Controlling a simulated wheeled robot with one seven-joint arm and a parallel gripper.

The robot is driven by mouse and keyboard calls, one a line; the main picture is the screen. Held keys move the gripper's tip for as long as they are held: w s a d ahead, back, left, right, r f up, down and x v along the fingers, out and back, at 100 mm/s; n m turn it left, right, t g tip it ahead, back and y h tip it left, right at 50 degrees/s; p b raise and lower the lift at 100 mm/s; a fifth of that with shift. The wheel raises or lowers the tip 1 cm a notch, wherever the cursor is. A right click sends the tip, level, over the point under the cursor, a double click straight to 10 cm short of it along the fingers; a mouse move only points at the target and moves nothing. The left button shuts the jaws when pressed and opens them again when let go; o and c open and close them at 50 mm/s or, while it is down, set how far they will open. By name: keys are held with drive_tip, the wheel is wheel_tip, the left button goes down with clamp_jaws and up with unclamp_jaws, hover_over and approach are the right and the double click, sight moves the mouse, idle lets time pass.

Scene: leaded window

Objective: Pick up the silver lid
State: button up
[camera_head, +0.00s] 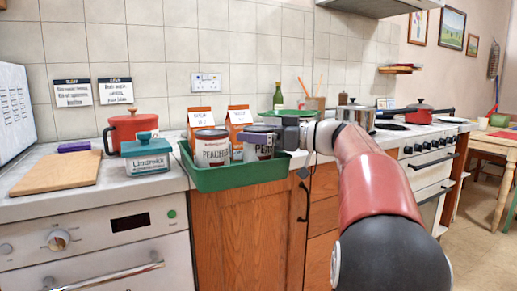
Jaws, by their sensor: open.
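A labelled jar (212,153) stands upright in the green tray (235,180), with a flat grey-silver lid (211,133) on top. A second, similar jar (259,148) stands to its right, and its top is largely hidden by my gripper. My gripper (258,133) is open at the top of this second jar, reaching in from the right. I cannot tell whether its fingers touch the jar or its lid. A silver pot (355,115) with a silver lid (350,102) stands on the counter to the right, partly behind my arm.
Two orange packets (200,118) stand behind the jars. A green plate or pan (290,113) and bottle (278,96) are behind my gripper. A teal box (146,157), red pot (132,128) and wooden board (58,171) are left. A red pan (420,113) sits on the stove.

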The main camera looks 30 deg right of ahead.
drive_tip(key=shift+c, duration=0.4)
drive_tip(key=c, duration=1.3)
drive_tip(key=shift+r, duration=0.15)
wheel_tip(320, 180, up, 18)
drive_tip(key=p, duration=0.3)
